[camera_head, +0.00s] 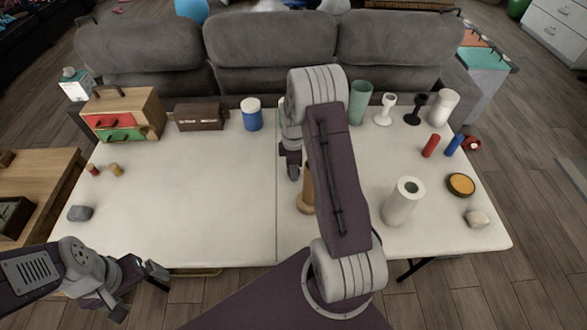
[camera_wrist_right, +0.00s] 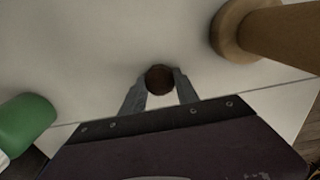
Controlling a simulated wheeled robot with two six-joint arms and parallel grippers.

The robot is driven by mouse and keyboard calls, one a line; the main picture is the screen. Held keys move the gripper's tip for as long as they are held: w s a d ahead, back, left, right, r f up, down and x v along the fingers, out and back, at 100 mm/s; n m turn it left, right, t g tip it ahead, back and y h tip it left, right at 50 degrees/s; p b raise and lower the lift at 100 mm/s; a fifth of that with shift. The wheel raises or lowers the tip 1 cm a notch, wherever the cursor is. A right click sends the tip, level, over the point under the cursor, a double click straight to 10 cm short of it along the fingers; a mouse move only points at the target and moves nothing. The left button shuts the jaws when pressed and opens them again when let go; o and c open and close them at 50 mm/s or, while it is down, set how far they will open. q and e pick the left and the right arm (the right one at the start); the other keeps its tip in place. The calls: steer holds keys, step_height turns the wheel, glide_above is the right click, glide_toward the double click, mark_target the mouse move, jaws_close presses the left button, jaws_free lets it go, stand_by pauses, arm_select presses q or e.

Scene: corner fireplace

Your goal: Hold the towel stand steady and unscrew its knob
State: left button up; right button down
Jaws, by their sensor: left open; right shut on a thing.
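The wooden towel stand (camera_head: 307,192) stands on the table right of the middle. My right arm hides part of it in the head view. In the right wrist view its round base (camera_wrist_right: 228,32) and thick post (camera_wrist_right: 285,35) show at the top right. My right gripper (camera_head: 293,172) is left of the stand, over the table. In the wrist view this gripper (camera_wrist_right: 160,82) is shut on a round dark brown knob (camera_wrist_right: 159,78), apart from the stand's base and post. My left gripper (camera_head: 143,287) is open and empty, off the table's front left edge, far from the stand.
A white paper roll (camera_head: 402,203) stands right of the stand. A blue jar (camera_head: 252,115), a wooden drawer box (camera_head: 122,115) and a green cup (camera_head: 360,102) stand along the back. A green object (camera_wrist_right: 27,122) is at wrist-view left.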

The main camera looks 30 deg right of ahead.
steer(key=shift+f, duration=0.1)
steer(key=c, duration=0.9)
jaws_free()
